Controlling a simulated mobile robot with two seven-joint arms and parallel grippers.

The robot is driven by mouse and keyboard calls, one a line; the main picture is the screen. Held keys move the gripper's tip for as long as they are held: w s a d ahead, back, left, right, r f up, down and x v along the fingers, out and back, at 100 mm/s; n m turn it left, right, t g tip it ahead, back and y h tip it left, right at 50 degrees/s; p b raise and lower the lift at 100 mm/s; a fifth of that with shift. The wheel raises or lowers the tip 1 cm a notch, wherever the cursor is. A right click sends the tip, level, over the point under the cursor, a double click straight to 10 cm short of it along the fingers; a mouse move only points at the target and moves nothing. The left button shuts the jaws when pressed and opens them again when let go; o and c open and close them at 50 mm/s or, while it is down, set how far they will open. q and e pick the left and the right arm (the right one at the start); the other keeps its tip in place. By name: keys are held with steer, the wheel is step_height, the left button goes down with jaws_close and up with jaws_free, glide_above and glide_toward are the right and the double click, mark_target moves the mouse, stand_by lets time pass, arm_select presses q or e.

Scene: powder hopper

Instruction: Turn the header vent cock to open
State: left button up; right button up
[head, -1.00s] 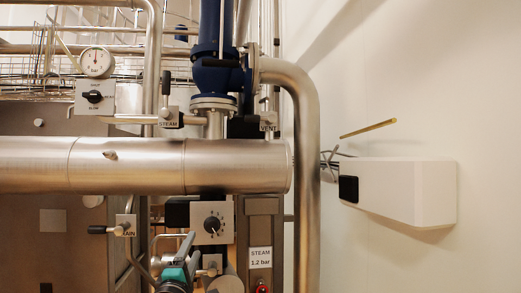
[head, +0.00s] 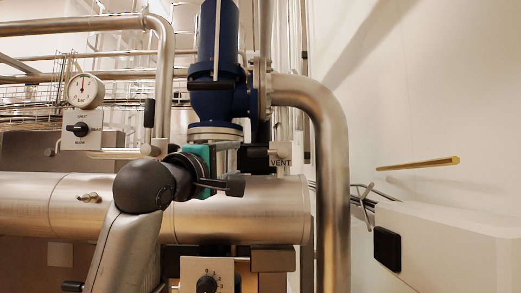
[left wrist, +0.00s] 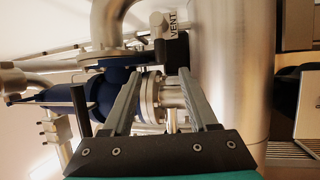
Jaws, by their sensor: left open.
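The vent cock's black handle (head: 253,157) sits just left of the white VENT label (head: 281,159), above the right end of the big steel header pipe. In the left wrist view the black handle (left wrist: 174,52) shows beside the VENT label (left wrist: 174,25), near the tip of the right-hand finger. My left gripper (head: 229,157) is just left of the handle in the head view, partly hidden by its own wrist. In the left wrist view my left gripper (left wrist: 160,72) is open, with nothing visibly held between its fingers. I cannot tell whether a finger touches the handle. My right gripper is out of view.
A blue valve body (head: 215,100) and its flange stand above the gripper. A bent steel pipe (head: 333,130) runs down right of the cock. A white wall box (head: 450,238) and brass rod (head: 420,164) are farther right. A gauge (head: 84,91) is at left.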

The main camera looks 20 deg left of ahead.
mark_target(256, 152)
arm_select(q)
steer(key=p+x, duration=0.5)
steer(key=x, duration=0.6)
steer(key=shift+w+r, duration=0.2)
steer(key=shift+w, duration=0.1)
steer(key=shift+w+d, duration=0.15)
steer(key=shift+w, duration=0.45)
steer(key=shift+w+p, duration=0.35)
steer(key=shift+c, duration=0.3)
jaws_close()
